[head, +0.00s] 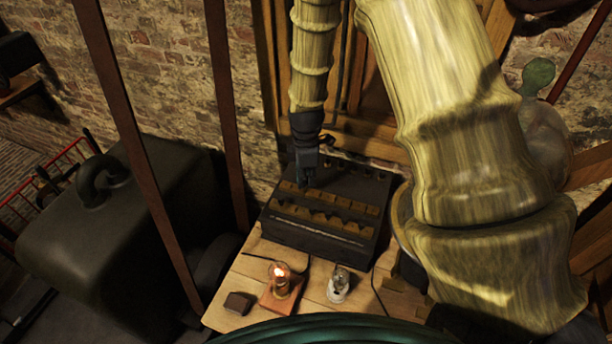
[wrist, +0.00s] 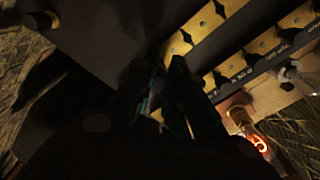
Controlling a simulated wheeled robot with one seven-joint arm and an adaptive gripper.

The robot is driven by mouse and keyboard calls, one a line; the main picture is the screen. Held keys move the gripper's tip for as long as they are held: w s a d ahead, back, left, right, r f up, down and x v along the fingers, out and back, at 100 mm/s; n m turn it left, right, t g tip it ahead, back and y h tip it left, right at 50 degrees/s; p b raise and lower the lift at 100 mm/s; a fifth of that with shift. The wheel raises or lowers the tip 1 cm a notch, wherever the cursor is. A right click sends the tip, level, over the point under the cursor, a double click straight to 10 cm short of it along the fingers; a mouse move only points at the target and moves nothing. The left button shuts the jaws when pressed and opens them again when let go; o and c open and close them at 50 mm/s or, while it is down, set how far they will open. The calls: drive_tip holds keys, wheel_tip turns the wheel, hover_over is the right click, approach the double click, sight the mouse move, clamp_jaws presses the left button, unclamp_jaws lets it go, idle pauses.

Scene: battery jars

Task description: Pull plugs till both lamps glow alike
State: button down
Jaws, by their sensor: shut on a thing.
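The black plug box (head: 320,238) stands on the wooden table with two rows of brass blocks on top. My gripper (head: 305,184) points down at the left end of the back row. Its dark fingers (wrist: 168,78) are closed over the brass bars (wrist: 200,32) in the wrist view. They are shut on a plug, which the fingers and shadow hide. The left lamp (head: 281,274) glows orange on a wooden base; it also glows in the wrist view (wrist: 259,143). The right lamp (head: 340,284) has a pale base and looks unlit or very dim.
A small dark block (head: 239,303) lies at the front left of the wooden table (head: 315,312). A large dark tank (head: 95,225) stands to the left. A brick wall (head: 170,65) rises behind. Greenish glassware (head: 540,76) stands at the right.

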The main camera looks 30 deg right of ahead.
drive_tip(key=shift+f+b, duration=0.35)
drive_tip(key=shift+f, duration=1)
idle(1.4)
drive_tip(key=c, duration=1.4)
unclamp_jaws()
wheel_tip(320, 180, up, 12)
drive_tip(key=shift+f, duration=0.1)
